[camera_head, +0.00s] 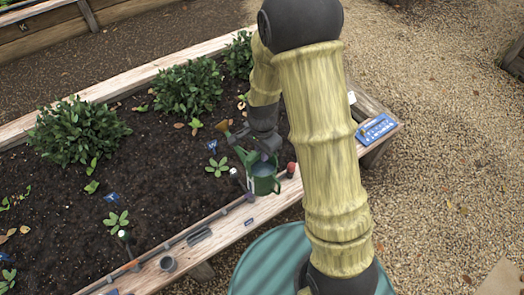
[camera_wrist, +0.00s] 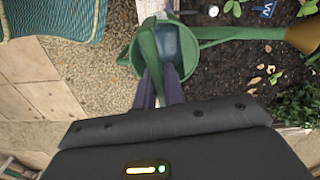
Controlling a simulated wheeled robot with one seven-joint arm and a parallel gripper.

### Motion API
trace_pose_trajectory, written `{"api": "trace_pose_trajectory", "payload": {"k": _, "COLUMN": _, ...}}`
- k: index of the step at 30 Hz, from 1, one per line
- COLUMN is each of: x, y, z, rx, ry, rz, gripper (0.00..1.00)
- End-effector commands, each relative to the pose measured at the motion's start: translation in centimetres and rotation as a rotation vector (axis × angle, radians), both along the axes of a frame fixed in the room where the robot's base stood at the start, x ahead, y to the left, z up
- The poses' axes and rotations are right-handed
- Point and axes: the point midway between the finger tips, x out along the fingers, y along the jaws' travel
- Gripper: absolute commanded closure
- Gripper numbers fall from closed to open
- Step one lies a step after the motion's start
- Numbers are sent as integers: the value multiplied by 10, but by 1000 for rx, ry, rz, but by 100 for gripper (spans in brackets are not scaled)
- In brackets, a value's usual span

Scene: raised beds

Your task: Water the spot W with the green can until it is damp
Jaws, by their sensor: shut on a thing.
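The green can (camera_head: 264,184) is at the bed's front edge, roughly upright. Its spout runs to a brass rose (camera_head: 222,127) above the soil. My gripper (camera_head: 264,150) is shut on the can's handle. In the wrist view, the can (camera_wrist: 122,57) shows grey-blue water inside, the fingers (camera_wrist: 160,92) close on the handle, and the rose (camera_wrist: 303,34) is at the right. A blue marker W (camera_head: 212,146) stands in the dark soil beside a small seedling (camera_head: 217,167); it also shows in the wrist view (camera_wrist: 265,9). No falling water shows. I cannot tell whether the soil there is damp.
Leafy bushes (camera_head: 187,87) line the back of the bed. A red-topped object (camera_head: 291,170) is right of the can. A blue tray (camera_head: 377,129) lies on the right corner.

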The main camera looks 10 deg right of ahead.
Motion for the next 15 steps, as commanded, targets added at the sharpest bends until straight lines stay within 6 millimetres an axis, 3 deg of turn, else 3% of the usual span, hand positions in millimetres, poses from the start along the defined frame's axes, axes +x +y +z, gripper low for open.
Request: {"api": "trace_pose_trajectory", "payload": {"k": 15, "x": 1, "y": 0, "z": -41, "rx": 0, "ry": -2, "rz": 0, "gripper": 100}}
